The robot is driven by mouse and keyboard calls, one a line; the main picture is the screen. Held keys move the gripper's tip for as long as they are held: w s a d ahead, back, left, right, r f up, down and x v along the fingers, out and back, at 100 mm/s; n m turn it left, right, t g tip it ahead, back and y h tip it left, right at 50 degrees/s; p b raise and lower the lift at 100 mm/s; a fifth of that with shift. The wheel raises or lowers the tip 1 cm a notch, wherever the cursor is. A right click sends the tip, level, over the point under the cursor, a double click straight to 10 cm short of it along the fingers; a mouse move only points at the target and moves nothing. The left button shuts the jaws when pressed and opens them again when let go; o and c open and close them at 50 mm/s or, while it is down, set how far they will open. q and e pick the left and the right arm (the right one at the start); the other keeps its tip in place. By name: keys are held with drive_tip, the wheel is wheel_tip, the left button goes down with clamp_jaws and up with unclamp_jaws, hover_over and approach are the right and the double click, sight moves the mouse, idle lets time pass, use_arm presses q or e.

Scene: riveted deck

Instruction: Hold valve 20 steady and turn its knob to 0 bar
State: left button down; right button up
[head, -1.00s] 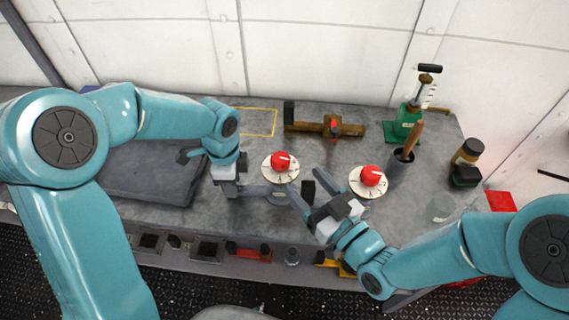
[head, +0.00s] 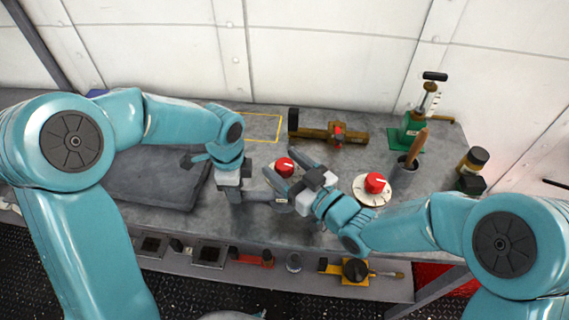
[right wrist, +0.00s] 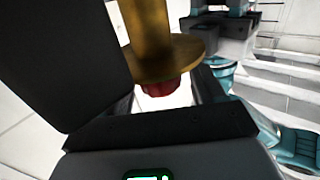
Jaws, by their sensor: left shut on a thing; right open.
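A valve with a red knob (head: 285,166) stands on the grey bench near its middle. Its pale dial is mostly hidden by my right gripper. My left gripper (head: 236,195) is shut on the valve's grey side bar (head: 262,196), left of the knob. My right gripper (head: 292,161) is open, its fingers spread on either side of the red knob; I cannot tell whether they touch it. A second red knob (head: 375,182) on a white dial (head: 370,198) stands to the right. Valve numbers and dial readings are too small to read.
A brass fitting (head: 318,133) lies behind the knobs. A dark mat (head: 155,178) lies at left. The right wrist view shows a brass flanged part (right wrist: 165,58) with red beneath, unidentified.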

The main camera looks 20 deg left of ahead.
drive_tip(key=shift+w+a, duration=0.1)
drive_tip(key=shift+a, duration=0.1)
drive_tip(key=shift+c, duration=0.3)
drive_tip(key=c, duration=0.9)
drive_tip(key=shift+a+m+t+h, duration=0.1)
drive_tip(key=shift+m+t+h, duration=0.9)
drive_tip(key=shift+t, duration=0.4)
drive_tip(key=shift+m+t+h, duration=1.1)
drive_tip(key=shift+t, duration=0.2)
drive_tip(key=o, duration=1)
drive_tip(key=shift+c, duration=0.2)
